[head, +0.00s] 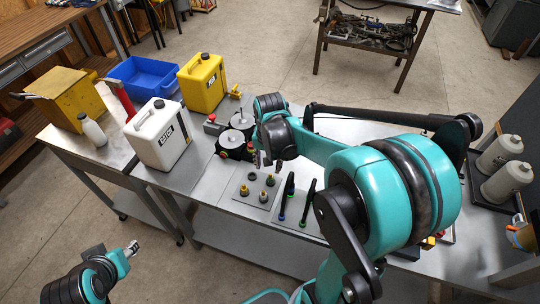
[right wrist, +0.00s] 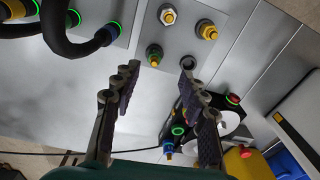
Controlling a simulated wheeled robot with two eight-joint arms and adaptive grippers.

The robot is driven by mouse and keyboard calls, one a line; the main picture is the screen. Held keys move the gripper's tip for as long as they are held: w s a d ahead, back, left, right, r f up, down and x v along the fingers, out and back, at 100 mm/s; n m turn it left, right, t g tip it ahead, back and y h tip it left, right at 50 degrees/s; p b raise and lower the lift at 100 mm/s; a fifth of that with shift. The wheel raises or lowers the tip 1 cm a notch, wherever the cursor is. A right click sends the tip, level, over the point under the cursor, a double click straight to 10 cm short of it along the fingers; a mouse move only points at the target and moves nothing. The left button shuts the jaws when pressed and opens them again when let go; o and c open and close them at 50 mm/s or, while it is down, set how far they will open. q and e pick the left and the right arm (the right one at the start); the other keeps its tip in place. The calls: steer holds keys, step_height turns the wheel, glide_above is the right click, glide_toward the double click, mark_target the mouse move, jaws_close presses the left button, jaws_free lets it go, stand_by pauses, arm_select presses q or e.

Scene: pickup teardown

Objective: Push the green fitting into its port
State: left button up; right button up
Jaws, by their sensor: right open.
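The green fitting (right wrist: 154,55), with a yellowish lower part, stands on the grey port plate (right wrist: 137,45); it also shows in the head view (head: 270,180). How deep it sits in its port cannot be told. My right gripper (right wrist: 159,69) is open and empty, its fingertips on either side of and just short of the fitting, with no clear contact. In the head view the right gripper (head: 267,164) hangs above the plate's far edge. My left gripper (head: 133,247) is at lower left, away from the table; its jaw gap is too small to judge.
Black hoses with green-lit rings (right wrist: 110,30) stand close by. A white jug (head: 160,137), yellow jug (head: 202,84) and blue bin (head: 145,75) stand left.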

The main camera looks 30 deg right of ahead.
mark_target(270, 177)
steer(key=shift+w+d+f+m+g, duration=0.4)
steer(key=shift+d+f+m, duration=0.1)
steer(key=shift+d+f, duration=0.15)
steer(key=shift+f, duration=0.25)
step_height(270, 177, down, 7)
steer(key=shift+f+b, duration=0.15)
steer(key=shift+b, duration=0.75)
jaws_close()
